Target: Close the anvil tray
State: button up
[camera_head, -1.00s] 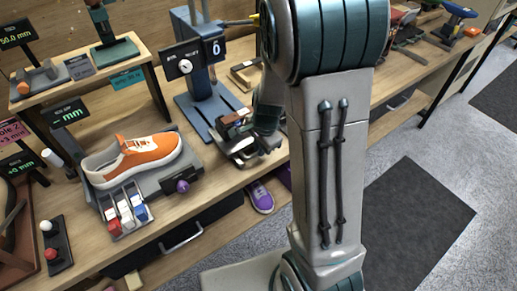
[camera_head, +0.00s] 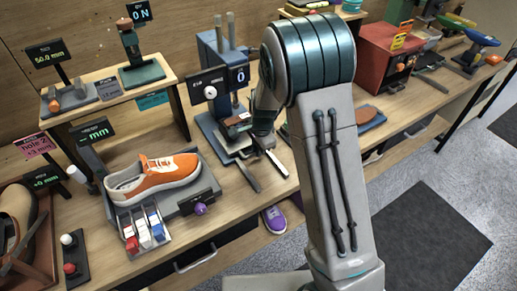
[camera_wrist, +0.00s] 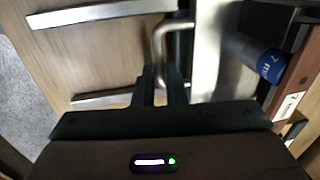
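The blue-grey press (camera_head: 228,90) with a "0" display stands on the workbench, left of my arm. Two silver bars stick out from its base toward the bench's front edge; I take them as part of the anvil tray (camera_head: 248,177). In the wrist view the bars (camera_wrist: 100,12) show at the left, beside a bent metal handle (camera_wrist: 157,45). My gripper (camera_wrist: 164,75) has its two dark fingertips a small gap apart at the lower end of this handle. I cannot tell whether they grip it. In the head view my arm partly hides the gripper at the press.
An orange sneaker (camera_head: 154,178) sits on a grey stand left of the press. A small rack (camera_head: 143,228) of coloured bottles is before it. A red box machine (camera_head: 388,55) stands to the right. A blue-capped cylinder (camera_wrist: 270,65) is close right of my fingers.

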jog(key=o, duration=0.4)
jog(key=shift+w+a, duration=0.1)
jog(key=shift+w, duration=0.05)
jog(key=shift+o, duration=0.2)
jog(key=shift+r, duration=0.1)
notch_tip(320, 180, up, 13)
jog(key=s+d, duration=0.1)
jog(key=s, duration=0.1)
jog(key=shift+r+b, duration=0.2)
jog(key=shift+b, duration=0.2)
jog(key=shift+s, duration=0.1)
